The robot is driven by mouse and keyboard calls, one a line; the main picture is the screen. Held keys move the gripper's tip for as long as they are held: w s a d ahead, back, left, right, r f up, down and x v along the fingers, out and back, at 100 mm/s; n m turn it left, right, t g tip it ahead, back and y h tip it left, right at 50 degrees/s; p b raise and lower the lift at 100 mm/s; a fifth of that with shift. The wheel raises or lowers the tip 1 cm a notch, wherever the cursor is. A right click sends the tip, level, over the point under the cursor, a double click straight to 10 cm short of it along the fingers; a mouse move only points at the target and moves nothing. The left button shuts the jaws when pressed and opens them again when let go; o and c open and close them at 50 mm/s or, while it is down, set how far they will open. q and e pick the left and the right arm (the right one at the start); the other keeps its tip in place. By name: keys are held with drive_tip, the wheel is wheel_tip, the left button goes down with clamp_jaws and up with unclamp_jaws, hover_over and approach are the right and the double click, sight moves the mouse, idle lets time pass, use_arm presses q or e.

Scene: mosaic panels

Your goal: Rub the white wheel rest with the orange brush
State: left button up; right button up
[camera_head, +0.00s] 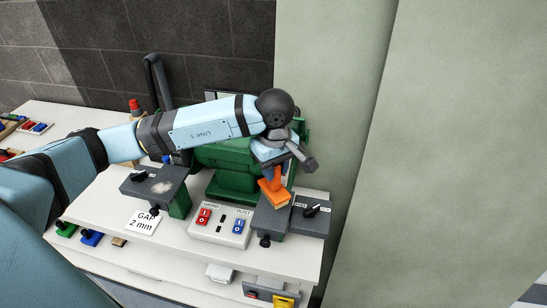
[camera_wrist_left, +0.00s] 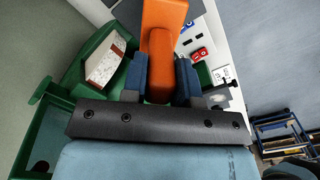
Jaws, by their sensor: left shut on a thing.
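An orange brush (camera_head: 274,191) points down over the dark grey wheel rest (camera_head: 268,222) at the right end of the green grinder (camera_head: 228,166). My left gripper (camera_head: 270,165) is shut on the brush from above. In the left wrist view the orange brush (camera_wrist_left: 162,45) sits between the two blue fingers. A whitish wheel (camera_wrist_left: 104,66) shows in its green housing there, beside the brush. I cannot tell whether the brush touches the rest; the brush covers part of it. My right gripper is not in view.
A second dark rest (camera_head: 150,184) with a whitish patch is at the grinder's left. A switch box (camera_head: 221,226) with red and blue switches stands between the rests. A "GAP 2 mm" card (camera_head: 142,222) lies on the white bench. A dark plate with a knob (camera_head: 311,211) adjoins the right rest.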

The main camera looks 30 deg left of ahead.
use_arm(q)
drive_tip(key=shift+r+p, duration=0.35)
drive_tip(key=shift+r, duration=1.1)
